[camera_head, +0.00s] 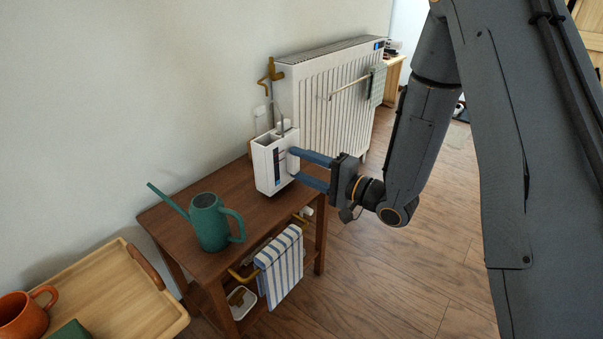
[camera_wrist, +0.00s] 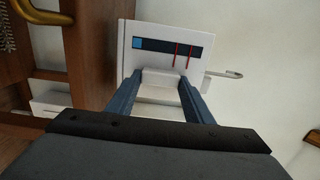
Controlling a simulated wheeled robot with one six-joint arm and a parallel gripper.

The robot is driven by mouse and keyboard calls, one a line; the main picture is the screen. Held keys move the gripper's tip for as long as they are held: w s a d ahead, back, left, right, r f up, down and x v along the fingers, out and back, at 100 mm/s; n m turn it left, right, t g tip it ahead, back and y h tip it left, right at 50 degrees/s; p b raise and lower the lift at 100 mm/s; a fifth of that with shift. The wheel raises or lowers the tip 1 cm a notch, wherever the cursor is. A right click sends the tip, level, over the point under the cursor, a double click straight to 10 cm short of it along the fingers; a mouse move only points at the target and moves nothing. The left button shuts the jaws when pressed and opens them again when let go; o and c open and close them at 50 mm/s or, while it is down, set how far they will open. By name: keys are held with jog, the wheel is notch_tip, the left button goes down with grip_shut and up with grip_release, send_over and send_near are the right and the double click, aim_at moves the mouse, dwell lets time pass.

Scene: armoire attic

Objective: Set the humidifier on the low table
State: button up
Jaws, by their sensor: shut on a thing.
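The humidifier (camera_head: 265,166) is a white upright box with a dark strip on its front and a thin metal hook. My gripper (camera_head: 294,165) is shut on it, with blue fingers reaching in from the right. In the wrist view the humidifier (camera_wrist: 195,30) sits between the fingertips, hook to the right. It is over the back right part of a brown wooden table (camera_head: 236,185); I cannot tell whether its base touches the top. This table has a lower shelf and a front rail; I take it as the low table.
A green watering can (camera_head: 209,222) stands on the table's front left. A striped towel (camera_head: 281,265) hangs from its rail. A white radiator (camera_head: 330,95) stands behind. A wooden tray (camera_head: 115,295) with an orange mug (camera_head: 22,318) is at lower left. The tabletop between can and humidifier is clear.

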jog(key=shift+f, duration=0.65)
jog(key=shift+f, duration=0.2)
jog(key=o, duration=1.3)
